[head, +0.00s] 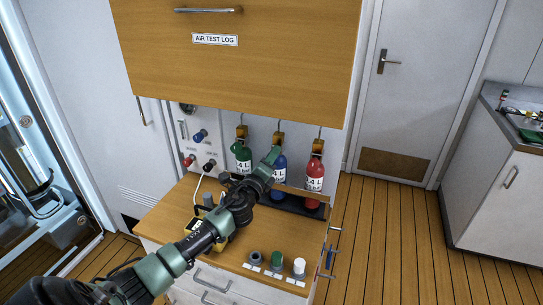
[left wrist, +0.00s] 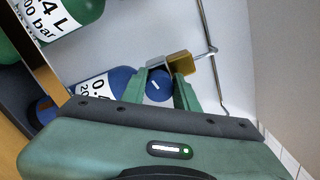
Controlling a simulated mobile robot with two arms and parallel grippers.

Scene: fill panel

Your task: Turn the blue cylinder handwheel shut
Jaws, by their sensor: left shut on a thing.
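The blue cylinder (head: 279,184) stands in the rack between the green cylinder (head: 242,158) and the red cylinder (head: 315,175). In the head view my left gripper (head: 273,155) reaches over it and hides its handwheel. In the left wrist view the blue handwheel (left wrist: 158,85) sits between the two green fingers of my left gripper (left wrist: 164,92), which is shut on it. The brass valve block (left wrist: 180,65) lies just beyond the fingertips. The blue cylinder's body (left wrist: 95,92) shows to the left. My right gripper is not in view.
A wooden cabinet (head: 235,55) overhangs the cylinders. The counter (head: 180,212) carries a yellow device (head: 193,243) and several knobs near its front edge. Thin metal pipes (left wrist: 208,40) run along the wall by the valve. The plank floor to the right is clear.

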